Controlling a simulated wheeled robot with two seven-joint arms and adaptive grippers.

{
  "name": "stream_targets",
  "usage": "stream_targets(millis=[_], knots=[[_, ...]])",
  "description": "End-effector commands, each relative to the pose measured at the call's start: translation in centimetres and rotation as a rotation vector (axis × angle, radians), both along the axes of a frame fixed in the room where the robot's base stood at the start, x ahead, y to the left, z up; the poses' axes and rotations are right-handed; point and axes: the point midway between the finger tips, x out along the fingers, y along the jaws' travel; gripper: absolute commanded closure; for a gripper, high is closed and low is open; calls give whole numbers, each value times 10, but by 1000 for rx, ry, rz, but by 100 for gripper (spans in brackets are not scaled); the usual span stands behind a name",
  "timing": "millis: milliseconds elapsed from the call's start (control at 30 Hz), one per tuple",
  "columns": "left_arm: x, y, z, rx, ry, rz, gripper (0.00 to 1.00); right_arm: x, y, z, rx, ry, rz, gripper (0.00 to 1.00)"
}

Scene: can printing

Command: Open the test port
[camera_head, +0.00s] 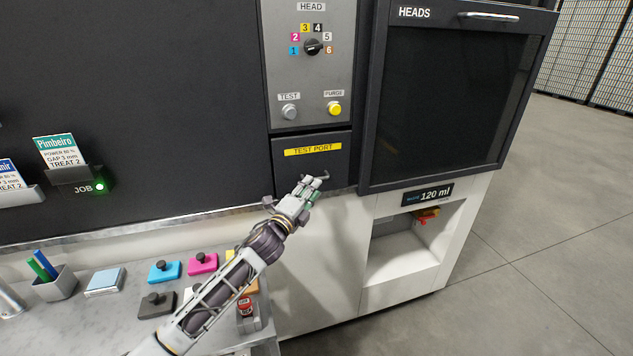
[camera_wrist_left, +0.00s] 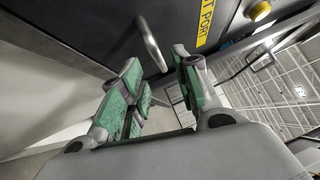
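The test port (camera_head: 285,172) is a dark panel with a yellow "TEST PORT" label (camera_head: 313,150), below the HEAD control panel. It looks closed in the head view. Its small metal handle (camera_head: 325,177) is partly hidden by my left gripper (camera_head: 318,184). In the left wrist view the handle (camera_wrist_left: 152,42) is a grey bar just beyond the fingertips, in line with the gap between them. My left gripper (camera_wrist_left: 156,62) is open, with green pads facing each other and nothing between them. I cannot tell whether a finger touches the handle. My right gripper is not in view.
Above the port are the TEST button (camera_head: 290,112), yellow PURGE button (camera_head: 334,108) and HEAD dial (camera_head: 312,47). The dark HEADS door (camera_head: 450,100) is at right, above an open niche (camera_head: 405,255). A counter (camera_head: 105,320) with coloured blocks lies under my left arm.

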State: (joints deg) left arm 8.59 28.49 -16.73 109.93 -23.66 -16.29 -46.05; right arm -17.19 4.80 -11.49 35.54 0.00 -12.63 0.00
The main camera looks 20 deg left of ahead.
Motion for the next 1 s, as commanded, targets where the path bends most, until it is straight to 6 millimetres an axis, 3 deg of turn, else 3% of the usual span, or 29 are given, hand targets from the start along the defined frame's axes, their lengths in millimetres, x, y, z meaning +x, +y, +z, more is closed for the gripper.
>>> stream_targets(millis=[500, 933, 1000], knots=[[36, -8, 6, 0, 0, -1, 68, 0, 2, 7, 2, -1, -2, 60], [40, -9, 6, 0, 0, -1, 68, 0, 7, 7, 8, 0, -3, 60], [40, -9, 6, 0, 0, -1, 75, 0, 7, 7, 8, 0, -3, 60]])
